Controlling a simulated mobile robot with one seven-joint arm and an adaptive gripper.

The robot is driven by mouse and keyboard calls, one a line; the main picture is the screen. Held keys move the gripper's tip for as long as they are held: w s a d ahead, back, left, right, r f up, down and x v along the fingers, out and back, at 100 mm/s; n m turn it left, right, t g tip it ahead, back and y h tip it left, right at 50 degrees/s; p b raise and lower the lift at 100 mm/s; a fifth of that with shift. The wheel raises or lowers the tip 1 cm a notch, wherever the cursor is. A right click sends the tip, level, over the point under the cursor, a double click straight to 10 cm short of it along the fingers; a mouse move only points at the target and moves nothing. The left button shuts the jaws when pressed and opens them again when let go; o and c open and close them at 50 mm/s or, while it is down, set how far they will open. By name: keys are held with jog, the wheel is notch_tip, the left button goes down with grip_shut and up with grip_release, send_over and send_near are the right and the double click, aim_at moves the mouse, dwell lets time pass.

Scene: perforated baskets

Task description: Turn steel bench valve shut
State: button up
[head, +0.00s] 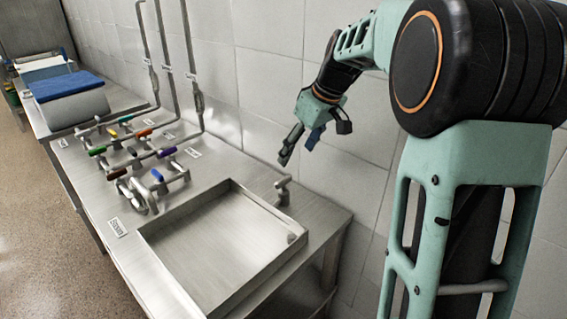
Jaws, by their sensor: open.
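A steel bench (80,165) runs along the tiled wall in the head view. On it stands a cluster of metal pipes and valves with coloured lever handles: purple (166,152), blue (157,174), dark red (117,174), orange (144,133) and green (125,118). A small steel tap-like fitting (283,190) stands at the back edge of the sink; I cannot tell if it is a valve. My gripper (299,148) is open and empty, in the air above and behind that fitting, near the wall. It touches nothing that I can see.
A shallow steel sink basin (150,236) is set in the near end of the bench. Several thin vertical pipes (190,62) rise along the wall. Small labels, one at the front edge (117,227), mark the bench. A blue-topped grey object (78,104) lies farther back.

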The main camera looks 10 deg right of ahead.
aim_at(284, 178)
jog(key=x, duration=1)
jog(key=shift+a+f, duration=0.25)
jog(key=shift+f, duration=0.15)
jog(key=shift+c, duration=0.7)
jog(key=c, duration=1)
